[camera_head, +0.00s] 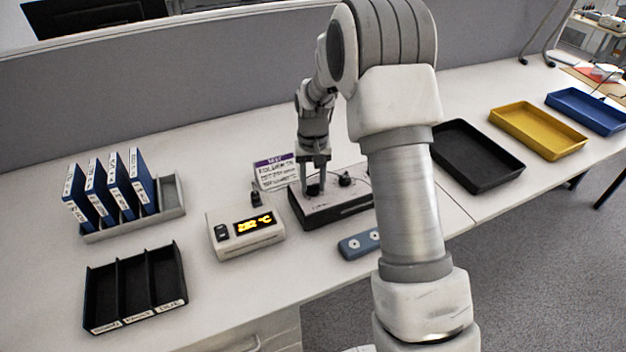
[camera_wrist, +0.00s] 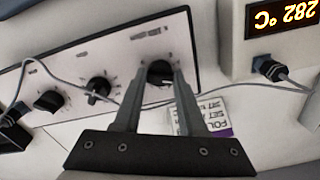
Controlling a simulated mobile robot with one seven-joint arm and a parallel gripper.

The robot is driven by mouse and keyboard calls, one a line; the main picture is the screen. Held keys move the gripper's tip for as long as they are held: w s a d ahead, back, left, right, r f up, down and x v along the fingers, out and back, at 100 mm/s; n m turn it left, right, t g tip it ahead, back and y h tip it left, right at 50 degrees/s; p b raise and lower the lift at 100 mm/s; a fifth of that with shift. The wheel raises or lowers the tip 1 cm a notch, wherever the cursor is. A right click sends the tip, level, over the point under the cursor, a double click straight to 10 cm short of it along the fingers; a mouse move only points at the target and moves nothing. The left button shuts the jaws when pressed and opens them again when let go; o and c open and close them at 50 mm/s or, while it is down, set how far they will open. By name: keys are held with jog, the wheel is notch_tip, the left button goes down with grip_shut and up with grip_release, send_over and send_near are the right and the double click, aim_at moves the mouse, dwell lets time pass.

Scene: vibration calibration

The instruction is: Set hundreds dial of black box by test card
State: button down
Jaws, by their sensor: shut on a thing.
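The black box (camera_head: 335,206) with a pale top panel stands mid-table; its panel (camera_wrist: 75,75) shows a row of dials in the wrist view. My gripper (camera_head: 313,186) points down at its left end in the head view. In the wrist view my gripper (camera_wrist: 158,78) is shut on the end dial (camera_wrist: 158,68), the one nearest the display unit. A middle dial (camera_wrist: 98,88) and another dial (camera_wrist: 47,101) are free. Dial labels are too small to read. The white test card (camera_head: 277,174) with a purple header stands behind the box; in the wrist view the card (camera_wrist: 214,112) is partly hidden.
A display unit (camera_head: 245,235) stands left of the box and appears to read 282 °C. A blue-grey block (camera_head: 355,245) lies in front. Blue binders (camera_head: 112,188) and a black organizer (camera_head: 135,287) are left. Black (camera_head: 478,155), yellow (camera_head: 538,130) and blue (camera_head: 588,110) trays are right.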

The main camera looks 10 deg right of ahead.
aim_at(313, 185)
jog(key=shift+n, duration=0.5)
jog(key=shift+c, duration=2.3)
grip_release()
notch_tip(313, 185, up, 18)
jog(key=p, duration=0.3)
jog(key=shift+f, duration=0.25)
jog(key=shift+r, duration=0.1)
